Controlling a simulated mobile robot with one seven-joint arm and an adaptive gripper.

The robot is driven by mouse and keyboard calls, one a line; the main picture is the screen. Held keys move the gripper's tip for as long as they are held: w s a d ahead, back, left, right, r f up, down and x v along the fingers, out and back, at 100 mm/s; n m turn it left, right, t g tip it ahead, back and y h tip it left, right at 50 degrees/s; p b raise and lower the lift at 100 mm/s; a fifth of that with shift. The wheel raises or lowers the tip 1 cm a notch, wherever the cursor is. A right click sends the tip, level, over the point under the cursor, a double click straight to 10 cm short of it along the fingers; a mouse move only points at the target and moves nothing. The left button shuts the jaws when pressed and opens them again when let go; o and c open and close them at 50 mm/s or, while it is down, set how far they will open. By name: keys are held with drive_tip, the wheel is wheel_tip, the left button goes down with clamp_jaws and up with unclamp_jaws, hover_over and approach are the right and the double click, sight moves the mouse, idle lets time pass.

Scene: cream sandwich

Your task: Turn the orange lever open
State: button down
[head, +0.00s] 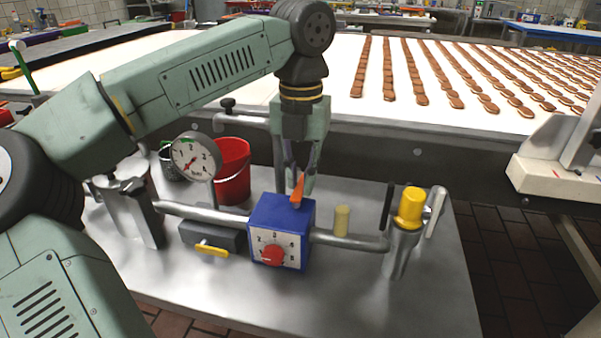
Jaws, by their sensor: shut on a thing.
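The orange lever (298,188) stands up, slightly tilted, from the top of the blue box (277,214). The box sits on a metal pipe and has a white dial face with a red knob (272,255) on its front. My gripper (303,180) points down from above and is shut on the orange lever. The fingers hide part of the lever's upper end.
A pressure gauge (196,157) and a red bucket (232,172) stand left of the box. A yellow-handled valve (211,249) is at front left. A yellow-capped post (411,208) is at right. A conveyor (335,60) with rows of cookies lies behind.

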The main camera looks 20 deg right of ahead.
drive_tip(key=m, duration=0.1)
drive_tip(key=m+p, duration=0.1)
drive_tip(key=s+d+m, duration=0.1)
drive_tip(key=m, duration=0.1)
drive_tip(key=shift+r+p, duration=0.1)
drive_tip(key=shift+p, duration=0.2)
drive_tip(key=m, duration=0.3)
drive_tip(key=shift+s+d+m+p, duration=0.15)
drive_tip(key=shift+s+m+p, duration=0.2)
drive_tip(key=shift+s+m, duration=0.05)
drive_tip(key=m, duration=0.2)
drive_tip(key=s+m, duration=0.1)
drive_tip(key=m, duration=0.1)
drive_tip(key=shift+s, duration=0.1)
drive_tip(key=shift+s+m+p, duration=0.2)
drive_tip(key=shift+s+m, duration=0.05)
drive_tip(key=shift+m, duration=0.75)
drive_tip(key=shift+s+m+p, duration=0.15)
drive_tip(key=shift+s+m, duration=0.05)
drive_tip(key=shift+m, duration=0.8)
drive_tip(key=c, duration=1.6)
unclamp_jaws()
drive_tip(key=shift+o, duration=0.2)
